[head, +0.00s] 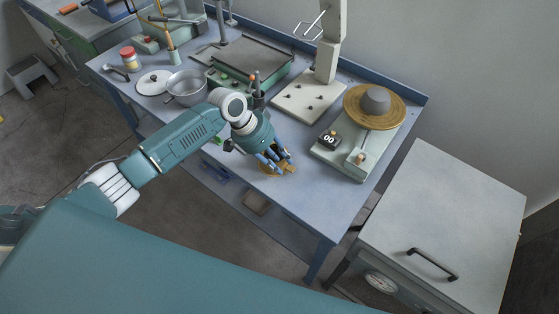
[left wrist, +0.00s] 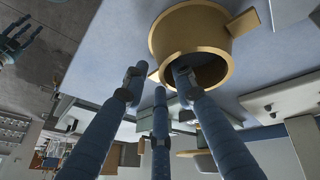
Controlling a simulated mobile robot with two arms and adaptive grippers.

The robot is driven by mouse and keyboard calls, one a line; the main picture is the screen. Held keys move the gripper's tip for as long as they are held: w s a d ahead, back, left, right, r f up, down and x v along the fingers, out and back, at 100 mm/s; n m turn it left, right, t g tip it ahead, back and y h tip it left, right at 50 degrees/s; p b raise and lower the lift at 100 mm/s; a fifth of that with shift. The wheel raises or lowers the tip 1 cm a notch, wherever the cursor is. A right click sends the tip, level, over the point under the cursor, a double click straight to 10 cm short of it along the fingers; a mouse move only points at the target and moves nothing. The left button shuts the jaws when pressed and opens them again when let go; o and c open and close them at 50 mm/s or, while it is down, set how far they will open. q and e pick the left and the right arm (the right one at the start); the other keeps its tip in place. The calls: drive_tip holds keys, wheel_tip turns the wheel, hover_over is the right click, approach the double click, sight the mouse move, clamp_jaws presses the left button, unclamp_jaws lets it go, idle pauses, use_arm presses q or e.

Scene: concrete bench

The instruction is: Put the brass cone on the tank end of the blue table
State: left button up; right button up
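A hollow, round brass piece (left wrist: 190,28), which I take for the brass cone, has a wide rim and small side tabs. It shows small at the front edge of the blue table (head: 315,195) in the head view (head: 290,169), partly hidden by my left gripper (head: 277,160). In the left wrist view my left gripper (left wrist: 155,82) has its fingers spread. One fingertip overlaps the brass opening; the other two are left of the rim. I see no firm hold. My right gripper is not seen clearly; a blurry hand (left wrist: 14,42) shows at the left wrist view's edge.
A grey box with a black handle (head: 432,265) and a gauge stands right of the table. A green base (head: 340,155) carries a gold disc (head: 396,112) with a grey lump. A pot (head: 186,90) and a white lid (head: 153,84) stand at left. Open table lies right of my gripper.

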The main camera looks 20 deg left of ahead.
use_arm(q)
drive_tip(key=b+v, duration=0.2)
drive_tip(key=v, duration=1)
drive_tip(key=shift+b, duration=0.3)
